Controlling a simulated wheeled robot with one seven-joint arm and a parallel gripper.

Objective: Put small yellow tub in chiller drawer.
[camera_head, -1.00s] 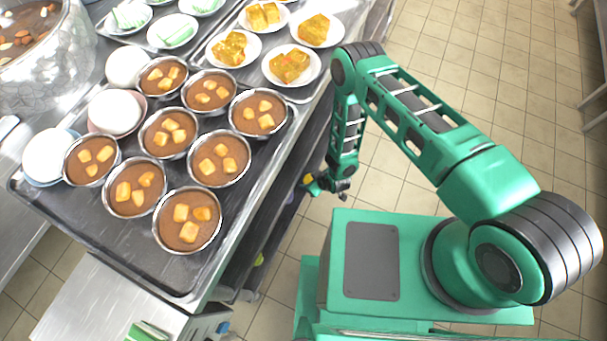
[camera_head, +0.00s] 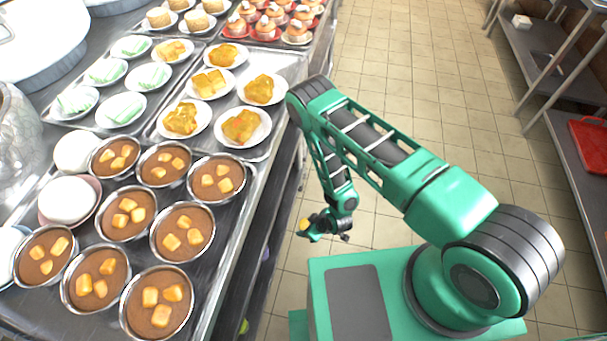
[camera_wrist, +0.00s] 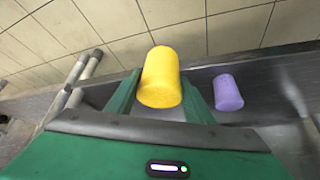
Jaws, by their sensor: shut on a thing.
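The small yellow tub (camera_wrist: 160,78) is a plain cylinder held between the two green fingers of my gripper (camera_wrist: 160,92) in the wrist view. My gripper is shut on it. In the head view my gripper (camera_head: 308,232) is low beside the counter's right side, with a bit of the yellow tub (camera_head: 304,224) showing at its tip. I cannot make out the chiller drawer in either view.
A purple tub (camera_wrist: 228,92) stands on a grey shelf (camera_wrist: 262,72) to the right of my gripper. Trays of filled metal bowls (camera_head: 182,229) and plated cakes (camera_head: 240,126) cover the counter. Tiled floor (camera_head: 400,60) is open on the right; a red tray (camera_head: 590,145) lies on a far shelf.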

